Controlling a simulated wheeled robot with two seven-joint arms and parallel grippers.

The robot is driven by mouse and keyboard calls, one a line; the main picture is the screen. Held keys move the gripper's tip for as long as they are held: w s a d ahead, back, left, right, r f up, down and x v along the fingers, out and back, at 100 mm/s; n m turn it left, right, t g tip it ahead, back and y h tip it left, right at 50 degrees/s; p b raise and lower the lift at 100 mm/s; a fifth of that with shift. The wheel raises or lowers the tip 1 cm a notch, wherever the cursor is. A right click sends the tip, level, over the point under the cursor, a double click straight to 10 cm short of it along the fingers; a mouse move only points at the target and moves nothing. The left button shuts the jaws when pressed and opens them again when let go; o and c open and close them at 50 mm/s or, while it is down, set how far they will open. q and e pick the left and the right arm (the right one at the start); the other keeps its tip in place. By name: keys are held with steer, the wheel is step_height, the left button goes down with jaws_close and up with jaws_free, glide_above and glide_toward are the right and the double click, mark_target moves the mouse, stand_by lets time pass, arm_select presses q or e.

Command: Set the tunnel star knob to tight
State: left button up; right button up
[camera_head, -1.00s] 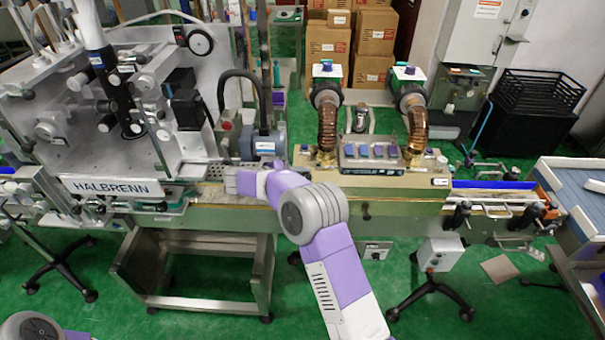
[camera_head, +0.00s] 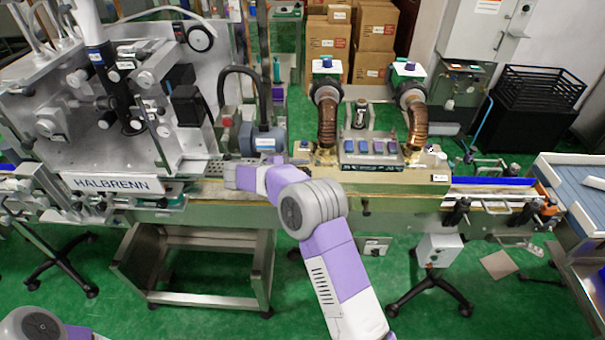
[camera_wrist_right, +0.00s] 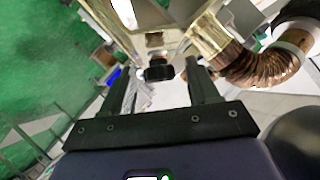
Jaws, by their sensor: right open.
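The tunnel star knob (camera_wrist_right: 159,69) is a small black knob on a short stem in the right wrist view. It stands out from the beige tunnel body (camera_wrist_right: 208,35). My right gripper (camera_wrist_right: 159,82) is open, with one dark finger on each side of the knob and gaps visible at both sides. I cannot tell how far the fingertips reach along the knob. In the head view the right gripper (camera_head: 299,161) is small and partly hidden at the left end of the tunnel (camera_head: 390,184). I cannot make out the knob there. My left gripper is out of view.
Copper ducts (camera_head: 327,124) rise from the tunnel; one (camera_wrist_right: 245,62) shows right of the gripper in the wrist view. A blue-grey motor (camera_head: 262,140) stands left of the tunnel. The HALBRENN machine (camera_head: 112,184) fills the left. A wheeled control box (camera_head: 440,252) stands in front.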

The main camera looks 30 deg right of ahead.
steer(key=v, duration=0.7)
steer(key=shift+a, duration=0.25)
